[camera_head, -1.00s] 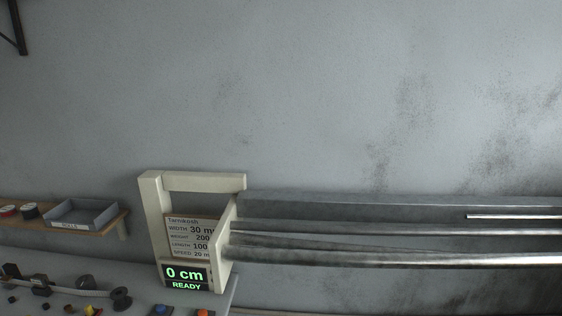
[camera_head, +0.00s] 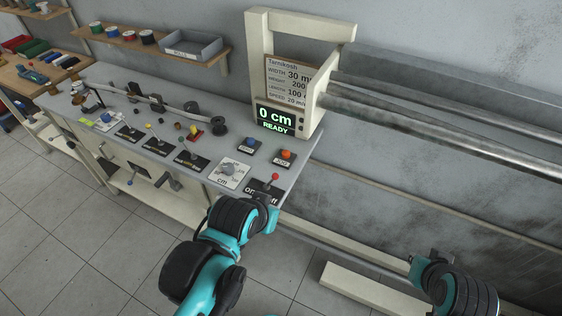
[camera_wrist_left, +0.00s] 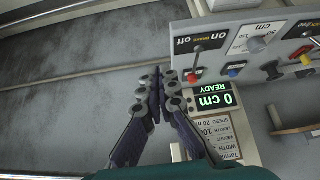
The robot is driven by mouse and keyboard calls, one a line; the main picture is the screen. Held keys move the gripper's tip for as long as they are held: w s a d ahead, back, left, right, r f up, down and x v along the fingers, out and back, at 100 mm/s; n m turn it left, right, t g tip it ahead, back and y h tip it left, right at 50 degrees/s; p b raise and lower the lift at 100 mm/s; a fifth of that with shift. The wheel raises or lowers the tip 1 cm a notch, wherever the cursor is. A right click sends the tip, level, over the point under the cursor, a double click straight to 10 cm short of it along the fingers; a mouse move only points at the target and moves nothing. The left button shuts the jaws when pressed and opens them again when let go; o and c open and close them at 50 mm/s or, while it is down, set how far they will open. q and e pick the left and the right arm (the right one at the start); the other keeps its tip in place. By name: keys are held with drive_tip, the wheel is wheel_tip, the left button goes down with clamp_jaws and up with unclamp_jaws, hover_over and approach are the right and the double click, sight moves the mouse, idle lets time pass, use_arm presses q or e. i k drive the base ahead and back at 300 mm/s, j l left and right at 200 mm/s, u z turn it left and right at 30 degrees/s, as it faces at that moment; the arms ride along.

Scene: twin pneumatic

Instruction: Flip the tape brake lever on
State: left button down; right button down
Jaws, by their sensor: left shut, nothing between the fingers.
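A red-knobbed lever (camera_head: 275,177) stands on an on/off plate (camera_head: 262,192) at the panel's right end. In the left wrist view this lever (camera_wrist_left: 195,62) is right of the fingertips, apparently apart from them. My left gripper (camera_wrist_left: 161,92) is shut and empty; in the head view it is mostly hidden by its dark wrist. My right arm's end (camera_head: 427,263) is at lower right, its fingers unclear.
A cream frame (camera_head: 259,45) holds a display (camera_head: 275,119) reading 0 cm READY. Metal rails (camera_head: 430,130) run right from it. Blue (camera_head: 249,144) and orange (camera_head: 286,155) buttons and a dial (camera_head: 229,170) are near the on/off plate. A shelf tray (camera_head: 185,45) is behind.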

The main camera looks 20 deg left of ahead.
sight(275, 177)
drive_tip(key=i+l+u, duration=0.1)
drive_tip(key=l+u, duration=0.2)
drive_tip(key=l, duration=0.45)
drive_tip(key=l+u, duration=0.3)
drive_tip(key=l, duration=0.4)
